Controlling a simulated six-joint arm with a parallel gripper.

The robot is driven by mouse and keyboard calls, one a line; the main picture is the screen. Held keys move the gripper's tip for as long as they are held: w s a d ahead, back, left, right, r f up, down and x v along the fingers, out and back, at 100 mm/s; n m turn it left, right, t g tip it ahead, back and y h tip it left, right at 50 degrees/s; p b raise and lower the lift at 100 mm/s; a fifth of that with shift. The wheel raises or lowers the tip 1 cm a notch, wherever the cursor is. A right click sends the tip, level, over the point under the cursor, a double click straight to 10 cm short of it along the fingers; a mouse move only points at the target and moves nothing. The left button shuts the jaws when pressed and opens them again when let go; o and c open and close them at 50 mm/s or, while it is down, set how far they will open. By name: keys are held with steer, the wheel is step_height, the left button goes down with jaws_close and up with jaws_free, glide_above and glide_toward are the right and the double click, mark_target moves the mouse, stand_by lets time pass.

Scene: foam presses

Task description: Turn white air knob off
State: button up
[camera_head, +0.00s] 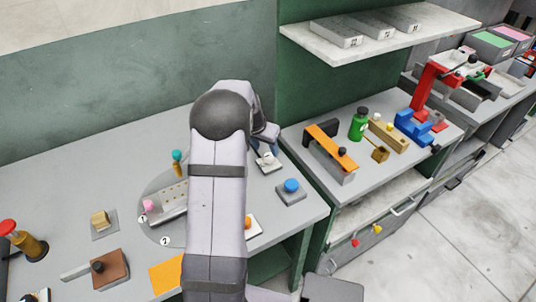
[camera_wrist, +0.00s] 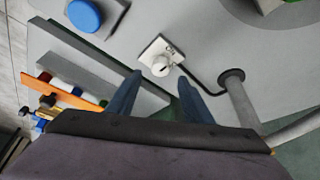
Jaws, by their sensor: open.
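The white air knob (camera_wrist: 161,66) sits on a small white plate (camera_wrist: 153,49) on the grey table, with a dark cable running from it. In the head view the knob (camera_head: 267,158) shows just beyond my arm, near the table's back right. My gripper (camera_wrist: 160,88) is open and empty, its two bluish fingers apart. In the wrist view the knob appears centred ahead of the gap between the fingertips. I cannot tell whether the fingers touch it. In the head view my arm hides most of the gripper.
A blue button (camera_head: 291,186) on a grey box stands to the right of the knob. A grey post (camera_wrist: 240,100) rises near the cable in the wrist view. A grey plate with a pink piece (camera_head: 148,205) lies left of my arm. An orange sheet (camera_head: 166,275) lies at the front.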

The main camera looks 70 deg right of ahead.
mark_target(269, 155)
steer(key=shift+p+x, duration=1.1)
steer(key=shift+x, duration=1.95)
steer(key=c, duration=1.1)
